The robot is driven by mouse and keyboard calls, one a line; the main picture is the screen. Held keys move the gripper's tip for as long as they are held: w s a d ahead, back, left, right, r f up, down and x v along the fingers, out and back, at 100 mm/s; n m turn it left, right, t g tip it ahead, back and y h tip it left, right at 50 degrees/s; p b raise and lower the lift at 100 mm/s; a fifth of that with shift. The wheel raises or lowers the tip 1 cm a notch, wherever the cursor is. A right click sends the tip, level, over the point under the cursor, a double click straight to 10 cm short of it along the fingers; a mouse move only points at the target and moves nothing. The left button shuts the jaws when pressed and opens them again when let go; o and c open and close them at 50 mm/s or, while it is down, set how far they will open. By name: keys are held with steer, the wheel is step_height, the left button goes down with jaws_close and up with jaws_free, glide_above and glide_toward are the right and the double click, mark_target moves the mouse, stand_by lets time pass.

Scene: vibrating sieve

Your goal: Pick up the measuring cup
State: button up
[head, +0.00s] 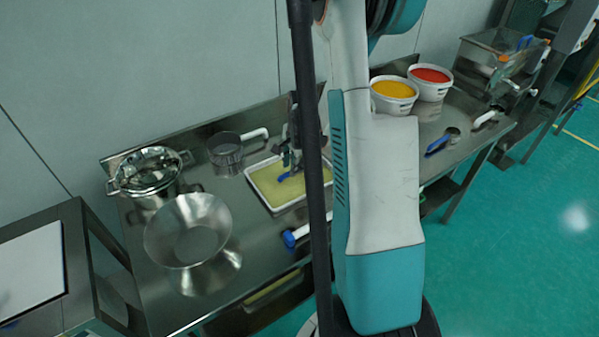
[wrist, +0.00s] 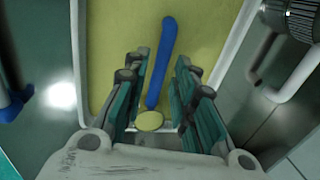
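A blue-handled scoop (wrist: 160,62) with a small round yellow end lies over the white tray of yellow material (head: 256,195); it may be the measuring cup. My gripper (wrist: 163,75) is open above it, with the blue handle showing between the two spread fingers. I cannot tell whether the fingers touch it. In the head view the blue handle (head: 290,174) shows just below my gripper (head: 289,160), which the dark pole partly hides. A metal cup with a white handle (head: 226,154) stands left of the tray; it also shows at top right in the wrist view (wrist: 288,18).
Tubs of yellow (head: 394,97) and red (head: 430,83) material stand right, with another blue-handled tool (head: 438,143). A blue-and-white tool (head: 289,239) lies before the tray.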

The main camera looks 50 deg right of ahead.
steer(key=f, duration=0.2)
steer(key=w+f+b, duration=0.1)
steer(key=shift+d+f, duration=0.1)
steer(key=shift+f, duration=0.25)
steer(key=shift+r, duration=0.1)
jaws_close()
steer(key=shift+r, duration=0.1)
